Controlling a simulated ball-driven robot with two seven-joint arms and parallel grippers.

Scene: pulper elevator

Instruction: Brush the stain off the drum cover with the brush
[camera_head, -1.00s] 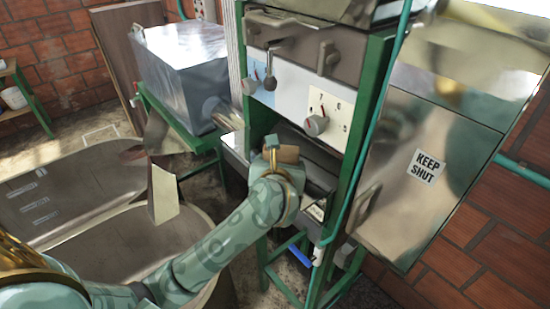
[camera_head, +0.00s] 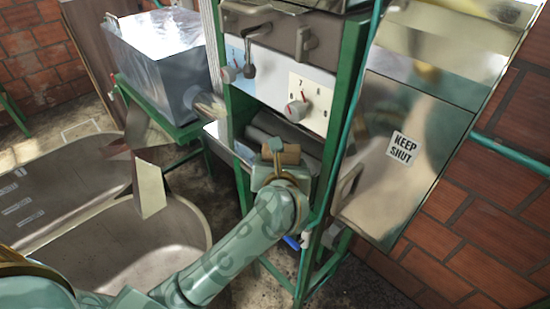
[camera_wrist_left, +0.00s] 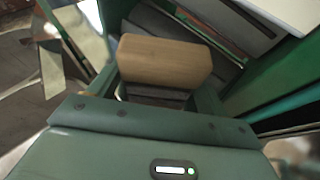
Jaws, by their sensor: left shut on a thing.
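The brush shows as a wooden block (camera_head: 288,153) at the front opening of the green-framed machine. My left gripper (camera_head: 276,160) is shut on it. In the left wrist view the wooden block (camera_wrist_left: 165,62) sits crosswise between the fingers; its bristles are hidden. A dark grey curved surface (camera_head: 308,157), perhaps the drum cover, lies just behind the brush inside the frame. I cannot tell whether the brush touches it. No stain can be made out; my gripper and the brush hide part of that surface. My right gripper is not in view.
Above the opening is a panel with a red-marked knob (camera_head: 297,110) and levers. The green post (camera_head: 345,130) and a "KEEP SHUT" metal door (camera_head: 395,190) stand close on the right. A grey box (camera_head: 160,55) and metal basins (camera_head: 120,240) are on the left.

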